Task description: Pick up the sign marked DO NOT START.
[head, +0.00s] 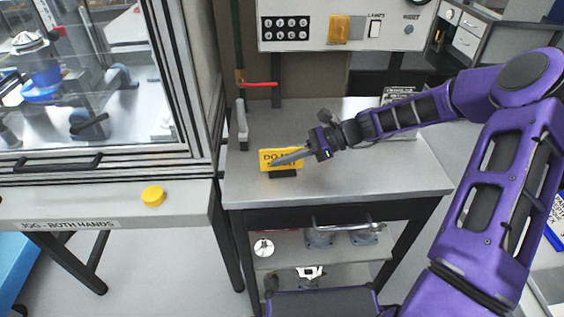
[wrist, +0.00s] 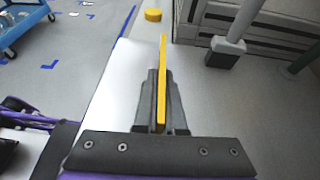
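The yellow sign (head: 267,155) stands upright on the bench, its black lettering partly covered by my finger. "DO N" can be read on its upper line. A dark block or base (head: 284,174) shows directly under it; I cannot tell whether they touch. My gripper (head: 277,162) reaches in from the right, with one finger across the sign's front face. In the wrist view the sign (wrist: 162,60) is edge-on between the two fingers of my gripper (wrist: 161,85). The fingers lie close against both faces, with no clear gap.
The grey bench top (head: 348,180) is clear around the sign. A control panel (head: 345,25) hangs above the back. A red-handled lever (head: 260,84) is on the pipe behind. A glazed machine stands left, with a yellow button (head: 153,196) on its front ledge.

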